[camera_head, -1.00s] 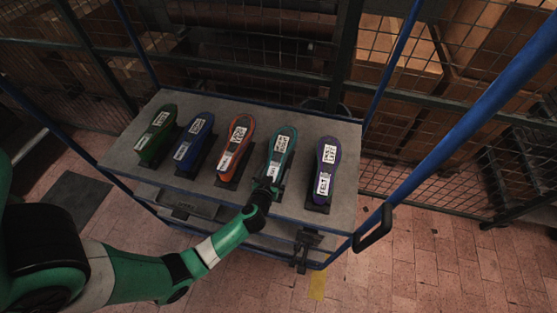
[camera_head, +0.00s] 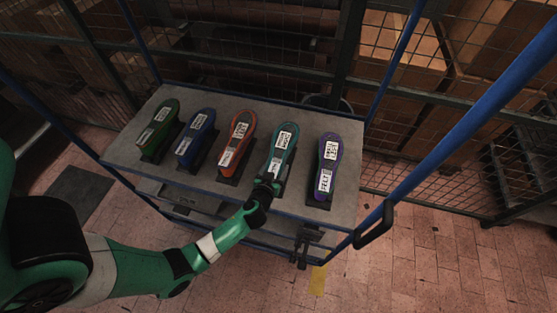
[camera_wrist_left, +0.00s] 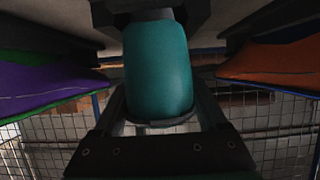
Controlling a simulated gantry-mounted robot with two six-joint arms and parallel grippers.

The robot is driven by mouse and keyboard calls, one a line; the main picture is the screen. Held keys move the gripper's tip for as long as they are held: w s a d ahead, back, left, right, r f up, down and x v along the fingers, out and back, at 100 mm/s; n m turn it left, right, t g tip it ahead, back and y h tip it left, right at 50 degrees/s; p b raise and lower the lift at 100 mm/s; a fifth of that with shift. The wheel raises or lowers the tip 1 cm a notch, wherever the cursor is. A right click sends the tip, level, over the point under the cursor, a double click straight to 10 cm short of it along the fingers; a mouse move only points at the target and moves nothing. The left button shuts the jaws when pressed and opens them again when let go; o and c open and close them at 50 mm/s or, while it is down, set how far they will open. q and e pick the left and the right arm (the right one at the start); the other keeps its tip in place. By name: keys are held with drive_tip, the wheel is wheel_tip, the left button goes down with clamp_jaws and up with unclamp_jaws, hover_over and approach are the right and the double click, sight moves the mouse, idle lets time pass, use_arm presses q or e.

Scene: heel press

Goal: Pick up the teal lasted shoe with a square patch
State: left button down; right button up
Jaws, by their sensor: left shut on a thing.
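The teal lasted shoe (camera_head: 283,146) lies fourth from the left in a row on the grey cart top, with white labels on its upper side. My left gripper (camera_head: 267,186) is at its near end, shut on it. In the left wrist view the teal shoe (camera_wrist_left: 158,70) fills the space between the two dark fingers (camera_wrist_left: 160,118). Whether it is lifted off its dark stand cannot be told. A square patch cannot be made out apart from the labels. My right gripper is not in view.
A purple shoe (camera_head: 328,160) stands close on the right and an orange shoe (camera_head: 238,138) on the left. Blue (camera_head: 196,137) and green (camera_head: 159,125) shoes are further left. The cart top (camera_head: 345,205) has blue posts and a black handle (camera_head: 373,227).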

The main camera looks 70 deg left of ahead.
use_arm(q)
drive_tip(key=shift+r, duration=0.15)
drive_tip(key=r+p, duration=0.2)
drive_tip(key=r, duration=0.2)
drive_tip(key=shift+s, duration=0.2)
drive_tip(key=s+r+p, duration=0.1)
drive_tip(key=s+r, duration=0.3)
drive_tip(key=s, duration=0.2)
drive_tip(key=s+a+r+p, duration=0.1)
drive_tip(key=s+r+p, duration=0.1)
drive_tip(key=s+r, duration=0.3)
drive_tip(key=shift+s, duration=1.25)
